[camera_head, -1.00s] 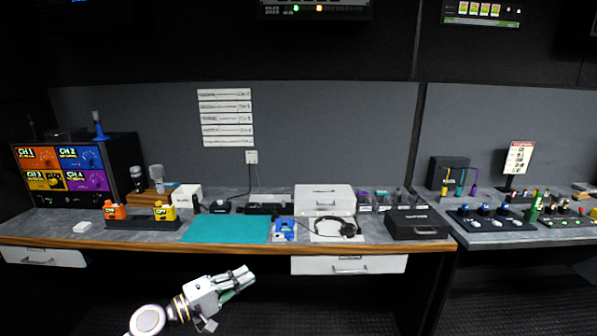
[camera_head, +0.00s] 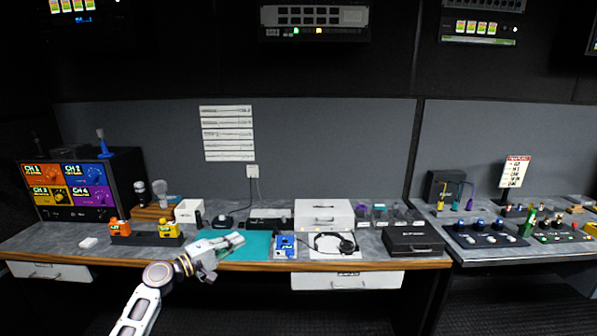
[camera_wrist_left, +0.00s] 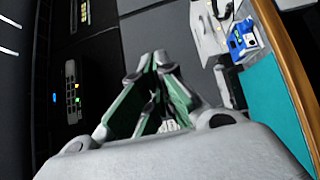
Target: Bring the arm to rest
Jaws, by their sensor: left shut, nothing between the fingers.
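My left arm comes in from the bottom left in the head view. My left gripper (camera_head: 232,243) is shut and empty, pointing right over the front part of the teal mat (camera_head: 262,238) near the desk's front edge. In the left wrist view the fingers (camera_wrist_left: 158,62) meet at their tips with nothing between them. The teal mat also shows at the right of that view (camera_wrist_left: 272,95). The gripper looks raised above the desk; the exact gap is hard to tell. My right gripper is not in view.
A blue box (camera_head: 285,246), headphones (camera_head: 335,244) and a black case (camera_head: 413,239) stand right of the mat. Orange (camera_head: 120,228) and yellow (camera_head: 168,229) blocks sit in a black holder to its left. Space before the desk is open.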

